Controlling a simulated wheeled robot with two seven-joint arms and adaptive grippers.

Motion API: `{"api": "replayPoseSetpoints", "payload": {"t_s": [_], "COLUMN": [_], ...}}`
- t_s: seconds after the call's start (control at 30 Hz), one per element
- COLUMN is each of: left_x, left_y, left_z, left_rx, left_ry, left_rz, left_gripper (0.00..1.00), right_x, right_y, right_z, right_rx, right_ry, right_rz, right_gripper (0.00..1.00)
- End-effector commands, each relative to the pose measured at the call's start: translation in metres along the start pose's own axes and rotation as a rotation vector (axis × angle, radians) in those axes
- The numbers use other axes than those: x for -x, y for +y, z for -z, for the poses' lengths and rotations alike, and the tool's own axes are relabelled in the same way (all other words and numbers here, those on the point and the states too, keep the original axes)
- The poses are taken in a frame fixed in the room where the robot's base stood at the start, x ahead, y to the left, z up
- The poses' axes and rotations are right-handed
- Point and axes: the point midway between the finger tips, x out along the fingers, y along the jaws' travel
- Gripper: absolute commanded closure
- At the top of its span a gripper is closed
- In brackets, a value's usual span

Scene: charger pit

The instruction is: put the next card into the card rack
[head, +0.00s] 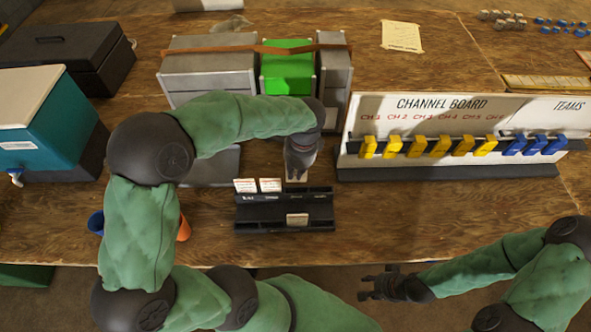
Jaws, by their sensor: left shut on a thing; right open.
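The card rack (255,213) is a dark, low stand with slots, near the middle of the table's front. Two white cards stand in its back row at the left, one card (245,185) beside another card (270,185). A third card (297,219) stands in the front row, right of centre. My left gripper (297,172) points down just behind the rack's right part. It is shut on a pale card (296,177), mostly hidden by the gripper. My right gripper (370,286) is open and empty, in front of the table's front edge.
The channel board (430,104) with yellow and blue clips stands right of the rack. Grey boxes (208,68) and a green box (287,70) stand behind. A teal cooler (40,115) is at left. Orange (184,229) and blue (96,222) cups sit by my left arm. Table right of the rack is clear.

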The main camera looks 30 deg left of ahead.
Motion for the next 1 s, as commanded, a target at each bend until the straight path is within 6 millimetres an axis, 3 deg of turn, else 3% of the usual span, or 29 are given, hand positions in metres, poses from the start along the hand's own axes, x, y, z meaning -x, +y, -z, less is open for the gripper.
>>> {"api": "replayPoseSetpoints", "payload": {"t_s": [1.0], "left_x": [-0.053], "left_y": [0.000], "left_z": [0.006], "left_rx": [0.000], "left_ry": [0.000], "left_rz": [-0.001], "left_gripper": [1.00], "right_x": [-0.040], "right_y": [0.014], "right_z": [0.002], "right_rx": [0.000], "right_ry": [0.000], "right_rz": [0.000], "right_gripper": [0.59]}}
